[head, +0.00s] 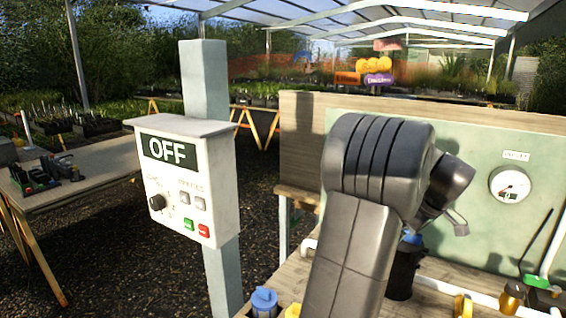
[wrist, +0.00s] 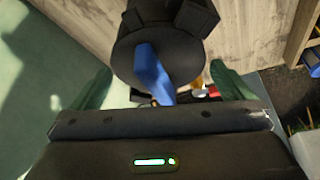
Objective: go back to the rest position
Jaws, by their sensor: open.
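My gripper (wrist: 160,72) shows in the wrist view with its two green fingers spread wide apart. A black round object with a blue piece (wrist: 152,75) lies in view between and beyond the fingers; I cannot tell whether they touch it. In the head view my arm fills the middle and bends over the workbench, hiding most of the gripper. A black holder (head: 402,272) with a blue top stands on the bench just below my wrist.
A control box (head: 180,180) reading OFF is on a post at left. A blue-capped bottle (head: 264,301) stands on the bench. A round gauge (head: 510,186) is on the back panel. Yellow and brown items and a white pipe are at right. Another table (head: 100,160) stands far left.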

